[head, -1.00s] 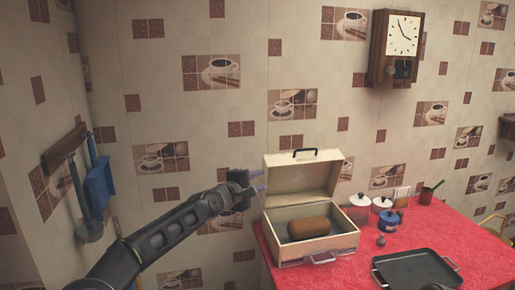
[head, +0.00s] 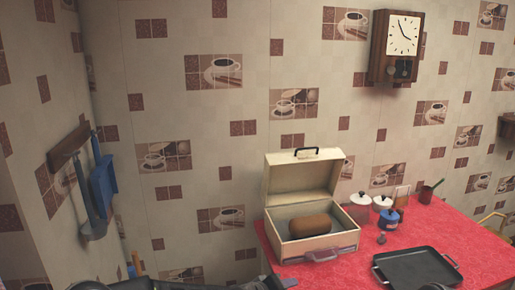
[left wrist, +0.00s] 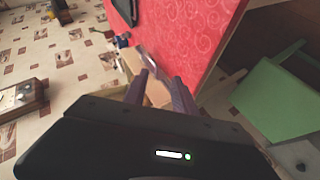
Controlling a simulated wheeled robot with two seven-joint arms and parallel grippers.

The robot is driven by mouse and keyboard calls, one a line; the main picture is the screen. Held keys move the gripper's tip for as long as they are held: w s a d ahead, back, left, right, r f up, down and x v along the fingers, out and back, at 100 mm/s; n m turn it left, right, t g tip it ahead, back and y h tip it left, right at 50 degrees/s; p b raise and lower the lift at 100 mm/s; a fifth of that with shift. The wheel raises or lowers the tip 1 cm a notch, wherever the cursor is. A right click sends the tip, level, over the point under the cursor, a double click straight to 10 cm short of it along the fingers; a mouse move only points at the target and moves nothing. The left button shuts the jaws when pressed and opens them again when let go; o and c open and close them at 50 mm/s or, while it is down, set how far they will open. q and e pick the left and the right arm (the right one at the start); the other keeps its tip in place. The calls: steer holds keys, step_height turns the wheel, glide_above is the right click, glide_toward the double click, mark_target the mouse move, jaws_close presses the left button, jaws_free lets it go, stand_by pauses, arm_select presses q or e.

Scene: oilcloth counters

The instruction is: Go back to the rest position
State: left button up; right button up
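My left arm lies low along the bottom edge of the head view, with the left gripper (head: 287,282) partly cut off in front of the counter. In the left wrist view the two purplish-grey fingers of the left gripper (left wrist: 160,78) stand apart with nothing held between them. Beyond them are the red counter edge and part of the cream box. My right gripper is not in view.
The open cream box (head: 318,246) with a brown loaf (head: 310,225) stands on the red counter (head: 470,240). Canisters (head: 361,208) and a black tray (head: 417,267) are to its right. Utensils hang from a rack (head: 68,146) on the left wall. A green panel (left wrist: 275,95) shows in the wrist view.

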arm_select(q)
steer(key=s+a+f+m+g+y, duration=0.1)
steer(key=s+a+f+g, duration=0.15)
steer(key=s+f, duration=0.75)
steer(key=s+a+f+m+g+y, duration=0.15)
steer(key=s+a+f, duration=0.25)
steer(key=s+f, duration=0.6)
steer(key=s+a+f+g+y, duration=0.1)
steer(key=s+a, duration=0.3)
steer(key=s, duration=0.6)
steer(key=s+a+f+g+y, duration=0.1)
steer(key=s+a, duration=0.4)
steer(key=s, duration=0.6)
steer(key=shift+a+f+g, duration=0.25)
steer(key=shift+f+g, duration=0.55)
steer(key=shift+g, duration=0.4)
